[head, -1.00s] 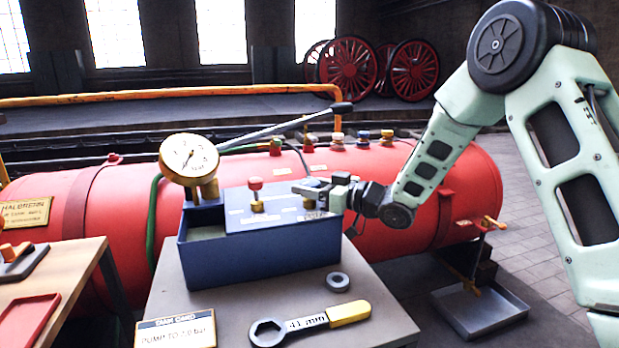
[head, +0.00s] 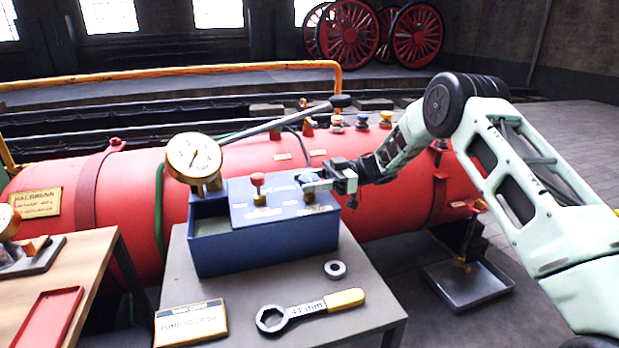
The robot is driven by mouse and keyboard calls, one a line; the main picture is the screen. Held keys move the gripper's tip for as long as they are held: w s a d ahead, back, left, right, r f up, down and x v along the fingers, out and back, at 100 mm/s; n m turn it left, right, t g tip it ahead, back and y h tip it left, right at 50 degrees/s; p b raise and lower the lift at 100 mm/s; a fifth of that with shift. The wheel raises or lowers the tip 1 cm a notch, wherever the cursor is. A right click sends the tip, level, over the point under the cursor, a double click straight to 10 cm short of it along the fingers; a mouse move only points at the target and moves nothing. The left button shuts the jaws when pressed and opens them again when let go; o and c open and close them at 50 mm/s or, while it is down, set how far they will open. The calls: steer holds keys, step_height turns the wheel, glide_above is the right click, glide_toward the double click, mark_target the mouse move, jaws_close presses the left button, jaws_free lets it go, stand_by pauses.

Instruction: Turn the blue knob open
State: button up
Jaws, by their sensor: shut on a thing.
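The blue box of the hand pump (head: 265,241) stands on a grey table. On its top are a red knob (head: 257,180) on a brass stem and, to the right, the blue knob (head: 308,178) on its brass stem. My gripper (head: 312,184) reaches in from the right and is shut on the blue knob, whose sides are partly hidden by the fingers. A round pressure gauge (head: 193,158) stands at the box's left, and a long pump lever (head: 285,119) slopes up to the right behind the knobs.
A large wrench (head: 308,310), a grey ring (head: 335,269) and a sign (head: 190,323) lie on the grey table (head: 366,284). A red boiler (head: 394,213) lies behind. A wooden table (head: 88,255) with a red tray (head: 47,319) is at left.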

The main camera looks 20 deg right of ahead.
steer(key=shift+n+g, duration=0.6)
steer(key=shift+g, duration=0.3)
steer(key=shift+r, duration=0.1)
steer(key=o, duration=1)
steer(key=w+d, duration=0.1)
steer(key=d, duration=0.4)
steer(key=w+d, duration=0.1)
steer(key=d, duration=0.5)
steer(key=w+d+p, duration=0.1)
steer(key=d, duration=0.5)
